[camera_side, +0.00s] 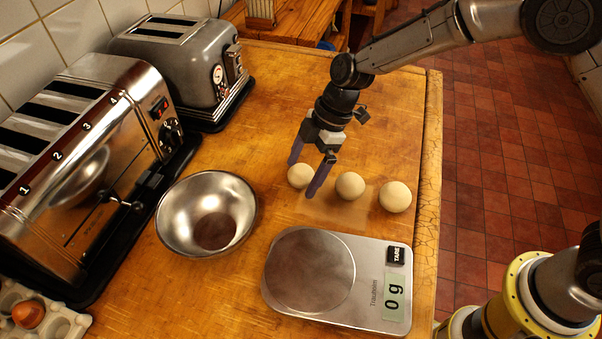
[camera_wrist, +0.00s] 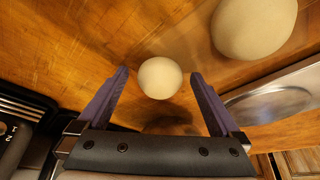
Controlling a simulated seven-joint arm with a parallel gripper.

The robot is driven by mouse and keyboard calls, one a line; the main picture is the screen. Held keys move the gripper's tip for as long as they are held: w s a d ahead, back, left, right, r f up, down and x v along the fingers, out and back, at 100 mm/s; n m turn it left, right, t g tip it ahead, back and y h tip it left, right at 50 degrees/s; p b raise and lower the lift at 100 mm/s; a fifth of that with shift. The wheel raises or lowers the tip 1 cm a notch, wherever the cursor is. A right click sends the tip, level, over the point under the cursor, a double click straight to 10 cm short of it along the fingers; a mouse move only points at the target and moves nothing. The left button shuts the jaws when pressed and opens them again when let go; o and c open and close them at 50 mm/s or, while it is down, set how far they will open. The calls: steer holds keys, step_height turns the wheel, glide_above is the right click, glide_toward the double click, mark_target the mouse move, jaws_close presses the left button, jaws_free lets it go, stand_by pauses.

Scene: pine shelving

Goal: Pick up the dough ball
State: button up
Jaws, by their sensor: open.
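Three pale dough balls lie in a row on the wooden worktop in the side view: a left one (camera_side: 300,175), a middle one (camera_side: 350,185) and a right one (camera_side: 395,196). My gripper (camera_side: 304,178) is open, pointing down, with its purple fingers at the left ball. In the wrist view, the open fingers of my gripper (camera_wrist: 160,84) have one dough ball (camera_wrist: 160,78) between their tips, with a gap on each side. A larger-looking dough ball (camera_wrist: 253,27) shows at the upper right there. I cannot tell the exact fingertip height above the wood.
A kitchen scale (camera_side: 343,303) reading 0 g lies in front of the balls. An empty metal bowl (camera_side: 172,222) stands left of it. Two toasters (camera_side: 125,170) (camera_side: 215,75) line the left wall. An egg tray (camera_side: 65,325) is at the lower left. The worktop edge is at right.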

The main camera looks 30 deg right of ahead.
steer(key=c, duration=0.9)
steer(key=shift+r, duration=0.15)
